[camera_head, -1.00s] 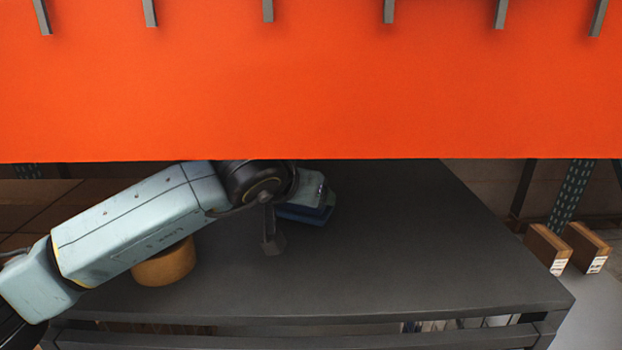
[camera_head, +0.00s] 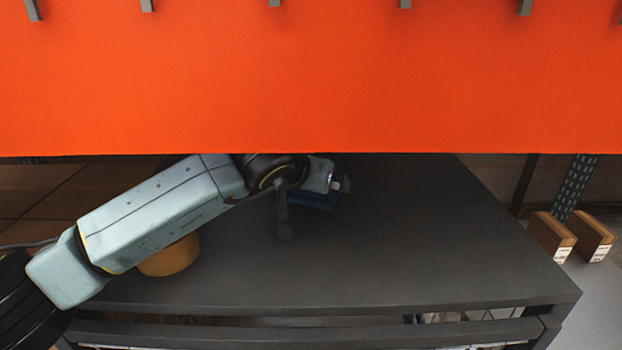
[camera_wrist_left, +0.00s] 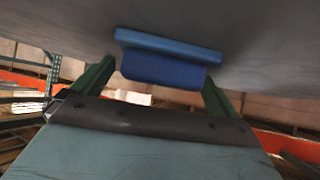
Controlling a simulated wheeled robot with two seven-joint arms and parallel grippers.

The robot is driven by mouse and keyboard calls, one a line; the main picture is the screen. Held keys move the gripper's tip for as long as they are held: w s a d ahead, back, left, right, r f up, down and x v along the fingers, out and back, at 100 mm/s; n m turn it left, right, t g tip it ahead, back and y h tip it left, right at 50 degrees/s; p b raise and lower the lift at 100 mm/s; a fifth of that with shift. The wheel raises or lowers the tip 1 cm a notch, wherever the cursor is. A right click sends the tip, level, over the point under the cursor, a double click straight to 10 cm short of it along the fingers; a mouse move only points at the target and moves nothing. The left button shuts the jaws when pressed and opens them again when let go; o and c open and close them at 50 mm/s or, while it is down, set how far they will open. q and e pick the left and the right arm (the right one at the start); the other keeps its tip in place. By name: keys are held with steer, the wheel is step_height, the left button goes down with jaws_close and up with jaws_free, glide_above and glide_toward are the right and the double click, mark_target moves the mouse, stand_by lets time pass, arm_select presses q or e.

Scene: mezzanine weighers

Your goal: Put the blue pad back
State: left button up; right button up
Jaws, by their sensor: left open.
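The blue pad (camera_head: 314,201) lies on the dark grey table (camera_head: 400,245), partly hidden behind my left wrist in the head view. In the left wrist view the blue pad (camera_wrist_left: 165,68) shows as a wider lighter slab against a narrower darker block, close to the grey table surface. My left gripper (camera_wrist_left: 158,76) is open, with one green finger on each side of the pad in the picture. I cannot tell whether the fingers touch it. In the head view the fingertips are not clear. My right gripper is not in view.
An orange panel (camera_head: 310,80) with grey brackets fills the upper head view and hides what is behind it. A round tan object (camera_head: 171,258) stands on the table under my left forearm. Two brown boxes (camera_head: 551,236) are off to the right. The table's right half is clear.

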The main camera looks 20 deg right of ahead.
arm_select(q)
steer(key=shift+r, duration=0.15)
steer(key=shift+s+a+r, duration=0.15)
steer(key=shift+s+r, duration=0.05)
steer(key=s+a+b, duration=0.1)
steer(key=s+a, duration=0.1)
steer(key=s, duration=0.1)
steer(key=s+a+b, duration=0.1)
steer(key=s+a, duration=0.1)
steer(key=s, duration=0.1)
steer(key=s+a+b, duration=0.2)
steer(key=s+a, duration=0.1)
steer(key=shift+a+r, duration=0.1)
steer(key=shift+s+a, duration=0.3)
steer(key=shift+s, duration=0.1)
